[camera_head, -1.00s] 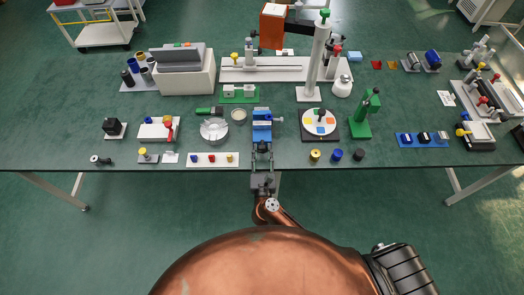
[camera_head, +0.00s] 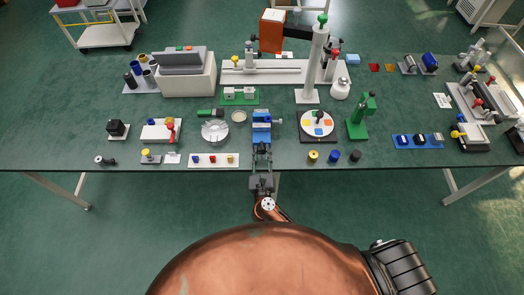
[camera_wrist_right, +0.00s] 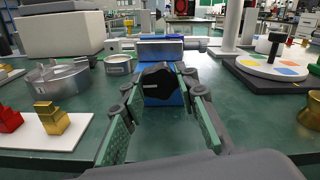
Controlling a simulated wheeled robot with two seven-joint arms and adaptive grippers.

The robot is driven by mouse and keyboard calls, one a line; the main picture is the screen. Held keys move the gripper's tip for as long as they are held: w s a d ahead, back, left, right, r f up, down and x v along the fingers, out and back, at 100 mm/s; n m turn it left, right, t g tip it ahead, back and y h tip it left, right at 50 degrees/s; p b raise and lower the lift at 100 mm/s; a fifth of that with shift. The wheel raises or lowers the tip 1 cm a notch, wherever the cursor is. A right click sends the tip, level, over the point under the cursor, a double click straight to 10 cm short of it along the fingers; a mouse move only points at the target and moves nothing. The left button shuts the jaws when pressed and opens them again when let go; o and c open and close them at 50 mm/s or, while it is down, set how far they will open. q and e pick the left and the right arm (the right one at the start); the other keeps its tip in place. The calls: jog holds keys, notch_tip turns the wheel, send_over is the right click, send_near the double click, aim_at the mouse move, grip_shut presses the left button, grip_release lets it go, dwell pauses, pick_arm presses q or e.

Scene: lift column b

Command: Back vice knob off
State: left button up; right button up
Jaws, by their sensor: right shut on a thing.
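The blue vice (camera_head: 261,130) stands near the front edge of the table, at the middle in the head view. It also shows in the right wrist view (camera_wrist_right: 172,99), with a grey metal top. Its dark knob (camera_wrist_right: 159,83) faces me, round with a lobed rim and a small white mark. My right gripper (camera_head: 262,149) reaches over the table edge to the front of the vice. In the right wrist view its green-padded fingers (camera_wrist_right: 160,93) are shut on the knob, one on each side. The knob's shaft is hidden behind it. My left gripper is not in view.
A white strip with small coloured parts (camera_head: 213,166) lies left of the vice, with a metal dish (camera_head: 215,140) behind it. A turntable with coloured patches (camera_head: 317,130) stands to the right. Yellow, blue and black knobs (camera_head: 334,156) stand along the front edge.

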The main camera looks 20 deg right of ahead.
jog(key=n+p, duration=0.3)
jog(key=shift+r+n, duration=0.15)
jog(key=shift+n, duration=0.15)
jog(key=shift+n+p, duration=1.5)
jog(key=shift+n, duration=0.3)
jog(key=shift+f, duration=0.2)
jog(key=o, duration=1.2)
jog(key=shift+s, duration=0.25)
jog(key=v, duration=1.1)
jog(key=shift+s+a+r, duration=0.1)
jog(key=shift+s+a, duration=0.05)
jog(key=shift+s, duration=0.1)
